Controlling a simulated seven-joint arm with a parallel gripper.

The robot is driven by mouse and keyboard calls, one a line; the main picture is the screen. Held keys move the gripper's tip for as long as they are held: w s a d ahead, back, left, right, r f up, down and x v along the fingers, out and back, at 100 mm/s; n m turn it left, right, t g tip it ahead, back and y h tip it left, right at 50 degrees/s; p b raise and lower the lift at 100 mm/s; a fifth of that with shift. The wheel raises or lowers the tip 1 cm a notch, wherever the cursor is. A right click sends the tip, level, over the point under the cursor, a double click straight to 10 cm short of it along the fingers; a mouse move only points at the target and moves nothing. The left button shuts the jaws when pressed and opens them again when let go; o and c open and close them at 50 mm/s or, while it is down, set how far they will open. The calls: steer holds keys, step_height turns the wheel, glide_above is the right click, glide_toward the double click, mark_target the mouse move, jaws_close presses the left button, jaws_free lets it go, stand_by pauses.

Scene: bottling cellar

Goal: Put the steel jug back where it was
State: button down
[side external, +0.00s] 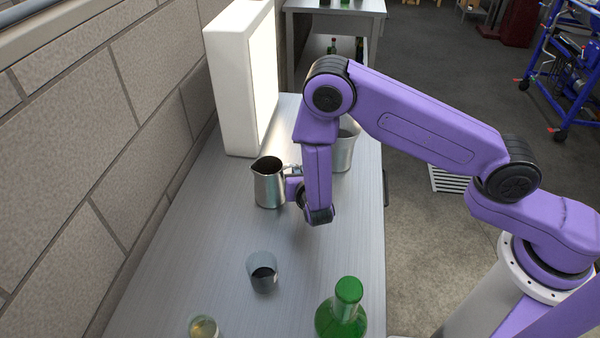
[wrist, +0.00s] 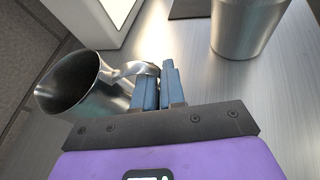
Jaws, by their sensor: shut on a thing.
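The steel jug (side external: 269,185) stands upright, or nearly so, over the metal table, close to the white panel; I cannot tell whether its base touches the table. Its dark open mouth faces up. In the wrist view the jug (wrist: 75,88) is at the left, with its handle running to my fingers. My gripper (side external: 293,172) is to the right of the jug in the side view, at the handle side. In the wrist view my gripper (wrist: 160,85) has its blue fingers close together on the handle.
A steel bucket (side external: 344,150) stands behind my arm, and also shows in the wrist view (wrist: 247,25). A white lit panel (side external: 240,85) stands by the wall. A glass with dark liquid (side external: 262,272), a green bottle (side external: 341,315) and a glass with pale liquid (side external: 204,328) stand in front.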

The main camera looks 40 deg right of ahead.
steer(key=shift+f, duration=0.1)
steer(key=c, duration=1.2)
jaws_free()
